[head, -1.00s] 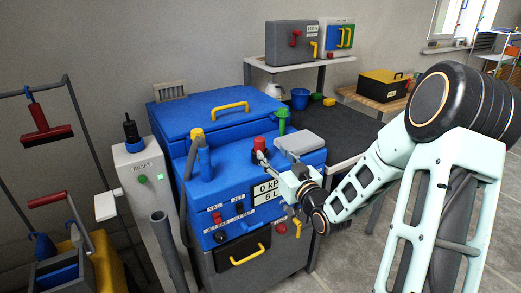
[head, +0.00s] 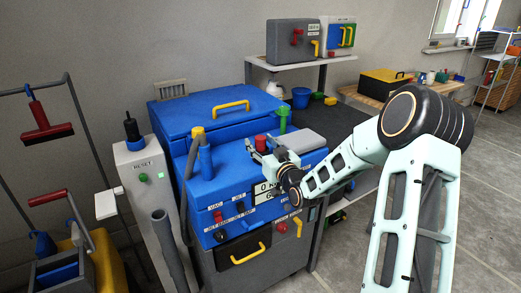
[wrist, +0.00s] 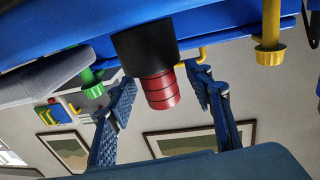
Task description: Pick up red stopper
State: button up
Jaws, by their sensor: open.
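The red stopper (head: 260,142) stands upright on top of the blue machine (head: 222,181), near its right side. In the wrist view, the red ribbed stopper (wrist: 161,90) sticks out of a black collar (wrist: 145,45). My gripper (wrist: 160,92) is open, with one blue finger on each side of the stopper and a visible gap on both sides. In the head view, my gripper (head: 263,157) is just in front of the stopper, and its fingers partly hide the stopper's base.
A green funnel-like piece (head: 283,118) stands behind the stopper, and a grey block (head: 302,142) lies to its right. The machine's lid with a yellow handle (head: 231,107) is behind.

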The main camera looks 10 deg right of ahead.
jog(key=c, duration=1.2)
grip_shut()
jog(key=shift+r, duration=0.15)
